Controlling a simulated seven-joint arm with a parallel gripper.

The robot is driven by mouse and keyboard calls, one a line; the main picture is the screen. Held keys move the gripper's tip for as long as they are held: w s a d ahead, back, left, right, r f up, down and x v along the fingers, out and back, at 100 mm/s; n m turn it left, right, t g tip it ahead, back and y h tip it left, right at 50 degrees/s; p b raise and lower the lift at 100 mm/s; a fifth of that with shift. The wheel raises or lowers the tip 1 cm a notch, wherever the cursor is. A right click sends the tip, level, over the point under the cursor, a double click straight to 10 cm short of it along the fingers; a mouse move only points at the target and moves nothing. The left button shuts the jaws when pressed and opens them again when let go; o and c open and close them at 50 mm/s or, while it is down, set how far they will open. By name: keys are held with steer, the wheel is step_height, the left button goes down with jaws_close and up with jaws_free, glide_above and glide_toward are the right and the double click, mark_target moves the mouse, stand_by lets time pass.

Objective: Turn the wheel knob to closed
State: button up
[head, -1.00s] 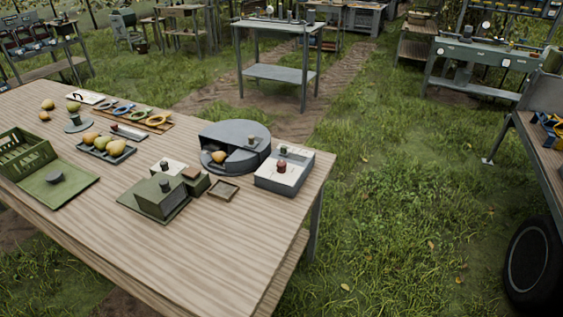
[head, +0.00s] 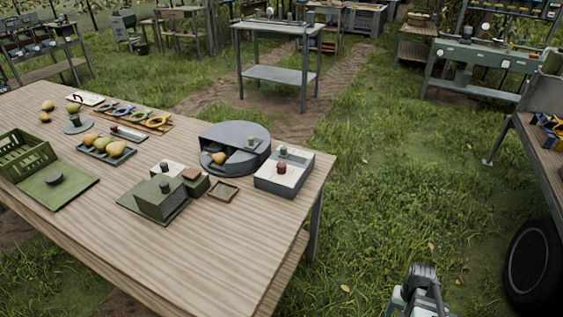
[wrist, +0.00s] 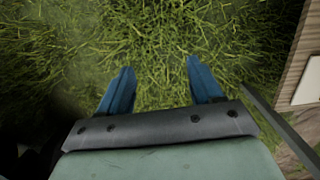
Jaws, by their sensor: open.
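No part in view can be told for certain as the wheel knob. A grey box (head: 264,184) with a pale top at the table's right end carries a dark red knob (head: 281,168) and a small dark post. Left of it stands a round grey drum (head: 215,139) with a cut-out opening and a pear inside. My gripper (wrist: 160,66) shows two blue fingers spread apart with only grass between them. It is empty, off the table, and touches none of these things. Part of my arm shows at the lower right of the head view.
The table edge also shows at the right of the wrist view (wrist: 292,85). Grass lies right of the table.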

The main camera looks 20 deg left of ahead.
steer(key=w+a+r+t, duration=0.1)
steer(key=w+a+r, duration=0.85)
steer(key=w, duration=0.35)
glide_toward(281, 164)
step_height(281, 164, down, 9)
steer(key=shift+s+r, duration=0.1)
steer(key=shift+r, duration=0.1)
steer(key=c, duration=1.1)
